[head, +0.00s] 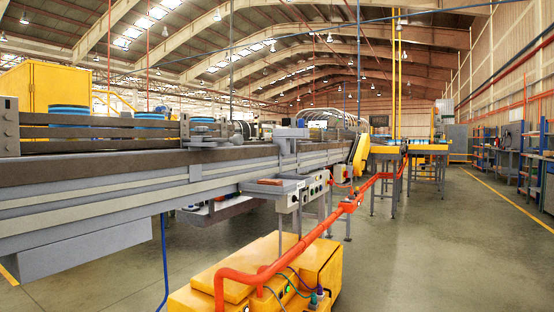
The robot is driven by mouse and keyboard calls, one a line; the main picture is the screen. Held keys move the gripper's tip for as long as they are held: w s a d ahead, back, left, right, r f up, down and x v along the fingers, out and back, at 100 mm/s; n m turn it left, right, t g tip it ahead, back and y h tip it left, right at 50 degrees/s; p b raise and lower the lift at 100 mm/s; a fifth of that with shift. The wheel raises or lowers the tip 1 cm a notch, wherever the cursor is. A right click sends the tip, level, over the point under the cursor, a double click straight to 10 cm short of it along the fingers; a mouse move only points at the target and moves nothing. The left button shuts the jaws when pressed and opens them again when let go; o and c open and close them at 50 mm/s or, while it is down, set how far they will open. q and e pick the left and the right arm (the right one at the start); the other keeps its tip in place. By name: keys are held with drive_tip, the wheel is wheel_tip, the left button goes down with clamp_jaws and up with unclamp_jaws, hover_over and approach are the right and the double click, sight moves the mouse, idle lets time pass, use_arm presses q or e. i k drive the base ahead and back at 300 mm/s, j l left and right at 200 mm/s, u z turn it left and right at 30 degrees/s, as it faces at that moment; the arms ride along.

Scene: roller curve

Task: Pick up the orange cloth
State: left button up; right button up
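A small flat orange-brown piece (270,182), which looks like the cloth, lies on a grey tray-like shelf (284,191) at the side of the conveyor, near the middle of the head view. It is small in the picture, so its folds and exact shape cannot be told. Neither of my grippers shows in the head view, and nothing is seen touching the orange-brown piece.
A long grey conveyor (120,187) fills the left side. A control box (314,187) sits beside the shelf. A yellow machine housing (253,262) with an orange pipe (338,212) stands in front, below the shelf. Open floor (440,250) lies to the right.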

sight(264, 181)
drive_tip(key=i+l, duration=0.3)
drive_tip(key=i, duration=0.15)
drive_tip(key=i+l+z, duration=0.15)
drive_tip(key=i+l, duration=0.15)
drive_tip(key=i, duration=0.15)
drive_tip(key=i+l, duration=0.25)
drive_tip(key=i, duration=0.25)
